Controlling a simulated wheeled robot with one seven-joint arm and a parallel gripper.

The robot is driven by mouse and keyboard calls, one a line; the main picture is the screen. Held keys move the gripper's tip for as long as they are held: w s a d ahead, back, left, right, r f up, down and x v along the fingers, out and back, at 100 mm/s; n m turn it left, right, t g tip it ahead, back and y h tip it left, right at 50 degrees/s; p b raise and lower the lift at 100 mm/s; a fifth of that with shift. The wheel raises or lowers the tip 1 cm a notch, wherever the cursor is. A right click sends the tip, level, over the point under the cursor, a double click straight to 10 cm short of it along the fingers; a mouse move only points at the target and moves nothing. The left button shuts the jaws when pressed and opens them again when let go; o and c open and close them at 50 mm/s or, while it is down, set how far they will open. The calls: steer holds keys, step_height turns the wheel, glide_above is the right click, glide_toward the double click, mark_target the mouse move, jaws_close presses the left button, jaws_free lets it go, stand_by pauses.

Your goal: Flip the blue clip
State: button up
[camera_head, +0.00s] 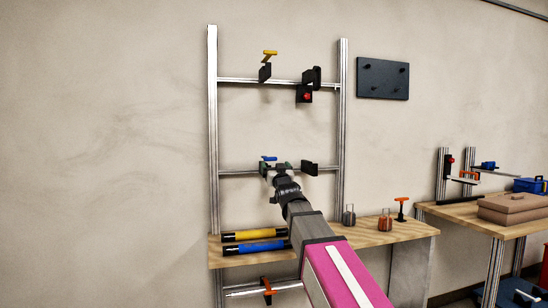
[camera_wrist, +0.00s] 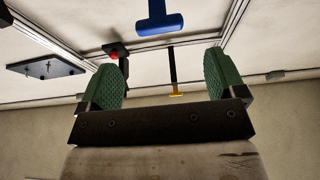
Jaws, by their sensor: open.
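The blue clip (camera_head: 268,158) sits on the middle crossbar of the metal frame, with its blue handle at the top. In the wrist view its blue handle (camera_wrist: 158,22) shows at the top centre, beyond and between my fingertips. My gripper (camera_head: 281,168) is at the clip, just below and beside its handle in the head view. In the wrist view my gripper (camera_wrist: 165,78) has its two green pads wide apart with nothing between them. My wrist hides part of the clip's body in the head view.
A yellow clip (camera_head: 269,54) and a black block with a red knob (camera_head: 305,95) are on the upper crossbar. A wooden shelf (camera_head: 400,233) below holds yellow and blue tubes, two flasks and an orange clip (camera_head: 401,203). A dark panel (camera_head: 382,78) hangs at right.

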mark_target(271, 158)
steer(key=x, duration=1)
steer(key=shift+w+a, duration=0.1)
steer(key=shift+w, duration=0.15)
steer(key=c, duration=1.3)
steer(key=shift+s, duration=0.1)
